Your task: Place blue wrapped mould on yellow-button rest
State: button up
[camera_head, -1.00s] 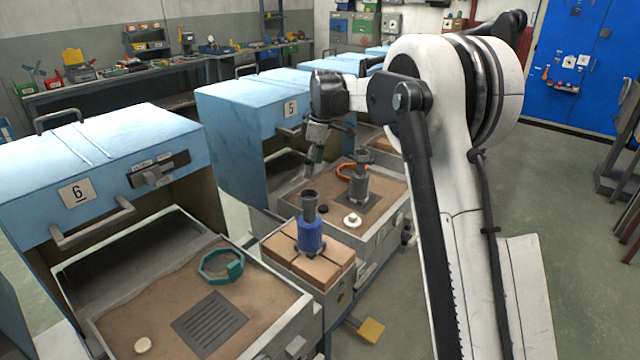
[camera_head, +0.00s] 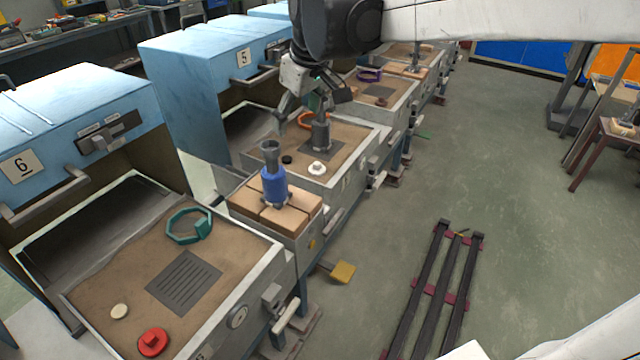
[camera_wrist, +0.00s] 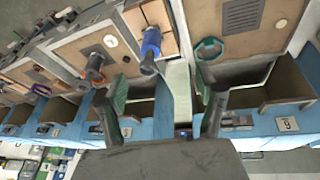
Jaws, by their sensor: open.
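The blue wrapped mould (camera_head: 274,186) stands upright on a brick-topped stand (camera_head: 243,203) between boxes 5 and 6; it also shows in the wrist view (camera_wrist: 151,42). My gripper (camera_head: 302,119) is open and empty, beyond the mould over box 5, apart from it. Its spread fingers show in the wrist view (camera_wrist: 160,85). Box 6 has a bare slotted rest (camera_head: 184,282) with a cream button (camera_head: 119,311) and a red button (camera_head: 152,342) near it. I cannot tell which button counts as yellow. A yellow pedal (camera_head: 343,271) is low beside the stand.
An unwrapped grey mould (camera_head: 320,136) stands on box 5's slotted rest, near a white button (camera_head: 317,168), a black button (camera_head: 287,160) and an orange ring (camera_head: 307,120). A teal ring (camera_head: 189,226) lies in box 6. Floor rails (camera_head: 435,290) lie to the right.

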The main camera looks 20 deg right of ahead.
jog(key=s+f+m+t, duration=0.1)
jog(key=s+f, duration=0.3)
jog(key=s, duration=0.6)
jog(key=s+f+m+t, duration=0.2)
jog(key=s+f+m, duration=0.2)
jog(key=s, duration=0.7)
jog(key=shift+s+d+h, duration=0.25)
jog(key=shift+h, duration=0.05)
jog(key=shift+f, duration=0.15)
jog(key=shift+f+b, duration=0.6)
jog(key=shift+b, duration=0.05)
dwell(0.6)
